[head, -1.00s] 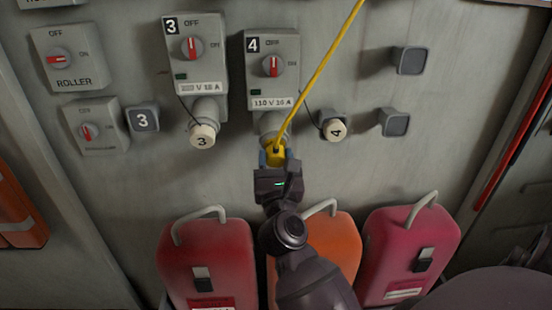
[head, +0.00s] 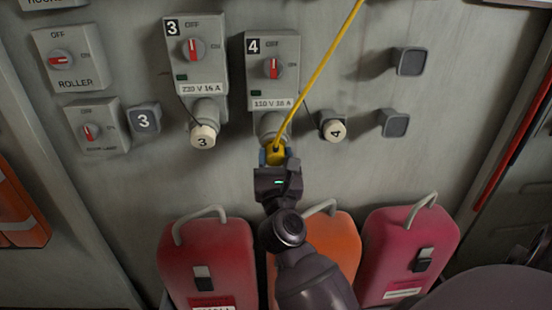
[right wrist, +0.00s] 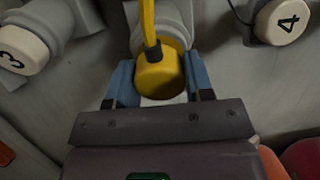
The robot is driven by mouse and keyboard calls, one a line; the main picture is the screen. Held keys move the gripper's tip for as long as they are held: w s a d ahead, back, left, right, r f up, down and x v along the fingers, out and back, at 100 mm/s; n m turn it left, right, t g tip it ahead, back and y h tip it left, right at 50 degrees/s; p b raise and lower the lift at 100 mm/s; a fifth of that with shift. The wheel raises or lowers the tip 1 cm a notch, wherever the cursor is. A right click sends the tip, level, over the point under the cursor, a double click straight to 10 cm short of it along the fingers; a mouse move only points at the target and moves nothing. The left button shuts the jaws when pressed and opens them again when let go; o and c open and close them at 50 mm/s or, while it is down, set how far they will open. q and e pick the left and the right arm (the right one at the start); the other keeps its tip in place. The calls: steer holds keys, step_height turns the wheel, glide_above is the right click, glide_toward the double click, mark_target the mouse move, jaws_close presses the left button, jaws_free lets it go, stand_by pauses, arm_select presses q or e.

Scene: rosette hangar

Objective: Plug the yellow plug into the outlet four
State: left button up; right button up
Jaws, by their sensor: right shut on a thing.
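The yellow plug (head: 276,153) with its yellow cable is at the mouth of outlet four (head: 272,125), the grey socket under the box marked 4. My right gripper (head: 275,160) is shut on the plug from below. In the right wrist view the plug (right wrist: 160,76) sits between the blue fingers, its front end against or inside the grey socket (right wrist: 170,22); how deep it sits I cannot tell. The outlet's cap, marked 4 (head: 333,130), hangs open to the right. My left gripper is not in view.
Outlet three (head: 207,108) with its cap marked 3 (head: 203,135) is at left. Two red cases (head: 208,255) (head: 410,250) and an orange case (head: 340,240) stand below. Grey square pegs (head: 410,61) stick out of the wall at right. The yellow cable (head: 325,60) runs up and right.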

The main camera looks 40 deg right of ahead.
steer(key=shift+w+d+r, duration=0.15)
steer(key=shift+w+r, duration=0.05)
steer(key=shift+w, duration=0.1)
steer(key=o, duration=1.3)
steer(key=shift+c, duration=0.2)
